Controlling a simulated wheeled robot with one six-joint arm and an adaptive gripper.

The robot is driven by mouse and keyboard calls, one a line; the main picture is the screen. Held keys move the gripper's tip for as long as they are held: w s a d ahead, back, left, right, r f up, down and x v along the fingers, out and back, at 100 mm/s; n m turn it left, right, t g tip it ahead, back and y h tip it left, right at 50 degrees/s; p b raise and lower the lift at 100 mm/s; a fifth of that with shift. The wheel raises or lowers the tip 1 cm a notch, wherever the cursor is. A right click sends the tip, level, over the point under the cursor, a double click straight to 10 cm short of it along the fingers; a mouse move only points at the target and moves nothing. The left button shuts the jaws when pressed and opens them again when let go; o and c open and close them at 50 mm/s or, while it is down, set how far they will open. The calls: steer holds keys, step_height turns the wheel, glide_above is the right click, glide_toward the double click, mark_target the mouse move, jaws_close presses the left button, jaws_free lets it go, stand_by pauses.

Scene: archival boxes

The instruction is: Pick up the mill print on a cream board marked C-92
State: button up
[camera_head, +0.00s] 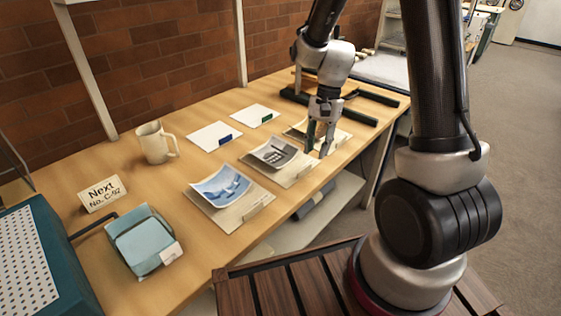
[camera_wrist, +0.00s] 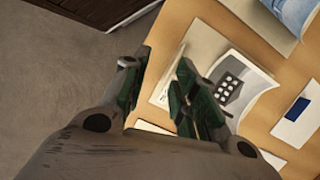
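The middle print (camera_head: 273,152) is a grey picture with a dark building, lying curled on a cream board (camera_head: 292,174). In the wrist view this print (camera_wrist: 238,82) shows a dark block with pale windows, which looks like the mill, on its board (camera_wrist: 203,45). I cannot read a number on its label. My gripper (camera_head: 317,152) is open and empty, pointing down by the board's right end. In the wrist view my gripper (camera_wrist: 157,68) has its fingers apart, with the board's label edge near the gap. I cannot tell whether they touch.
A blue print (camera_head: 222,186) on a board lies to the left, and another board (camera_head: 338,138) lies partly hidden behind my gripper. White cards (camera_head: 216,135), a mug (camera_head: 154,143), black bars (camera_head: 335,107), a blue box (camera_head: 145,241) and a "Next No. C-92" sign (camera_head: 101,193) share the table.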

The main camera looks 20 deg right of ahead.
steer(key=a+f+m, duration=0.1)
steer(key=f, duration=0.1)
steer(key=a+f, duration=0.1)
steer(key=f, duration=0.1)
steer(key=f+m, duration=0.1)
steer(key=f, duration=0.1)
steer(key=shift+w+a+f+m+t, duration=0.3)
steer(key=shift+w+a+f+t, duration=0.05)
steer(key=shift+a+f+t, duration=0.05)
jaws_close()
